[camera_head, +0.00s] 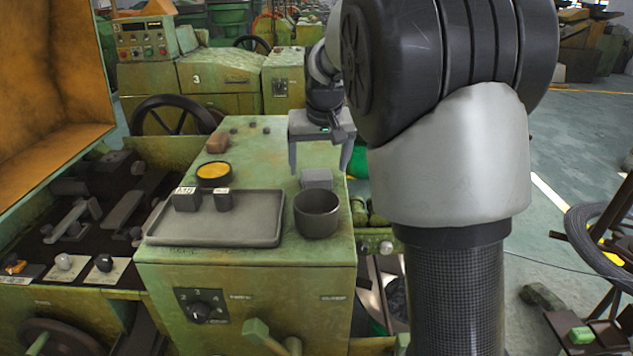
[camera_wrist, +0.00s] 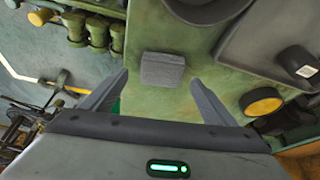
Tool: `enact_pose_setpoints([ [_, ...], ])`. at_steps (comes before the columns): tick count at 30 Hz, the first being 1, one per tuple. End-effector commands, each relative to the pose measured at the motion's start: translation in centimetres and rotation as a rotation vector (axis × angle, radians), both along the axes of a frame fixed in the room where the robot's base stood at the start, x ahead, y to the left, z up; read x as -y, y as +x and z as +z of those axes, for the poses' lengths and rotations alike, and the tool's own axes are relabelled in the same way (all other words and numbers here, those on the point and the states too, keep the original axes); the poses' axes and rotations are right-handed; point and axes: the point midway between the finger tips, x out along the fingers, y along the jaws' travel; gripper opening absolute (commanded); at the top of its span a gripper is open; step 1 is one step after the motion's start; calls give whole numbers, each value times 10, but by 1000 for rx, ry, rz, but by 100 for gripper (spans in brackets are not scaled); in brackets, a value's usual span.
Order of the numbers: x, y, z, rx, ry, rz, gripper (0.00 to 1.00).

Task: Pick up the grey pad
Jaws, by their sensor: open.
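The grey pad (camera_head: 317,178) is a small, light grey block on the green machine top, behind a dark round cup. In the wrist view the grey pad (camera_wrist: 162,68) lies flat between and just beyond my fingertips, with green surface around it. My gripper (camera_head: 319,162) is open and empty and points down, above the pad. In the wrist view the two fingers of my gripper (camera_wrist: 158,79) are spread wider than the pad, one on each side. I see no contact between fingers and pad.
The dark cup (camera_head: 317,213) stands close in front of the pad. A grey tray (camera_head: 215,233) with two dark labelled blocks is to the left. A round yellow-filled container (camera_head: 213,174) and a brown block (camera_head: 217,142) stand behind it. The green top (camera_head: 262,165) is clear left of the pad.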

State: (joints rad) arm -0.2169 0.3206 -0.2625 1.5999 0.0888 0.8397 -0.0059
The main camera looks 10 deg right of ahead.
Motion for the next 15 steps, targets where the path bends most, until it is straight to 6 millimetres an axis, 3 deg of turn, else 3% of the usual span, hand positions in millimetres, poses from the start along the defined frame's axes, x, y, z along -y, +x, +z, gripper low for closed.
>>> enact_pose_setpoints([
  [4,-2,9,-24,-2,-1,0,80],
  [12,-1,12,-29,0,0,-1,80],
  [15,-1,12,-29,0,0,0,67],
])
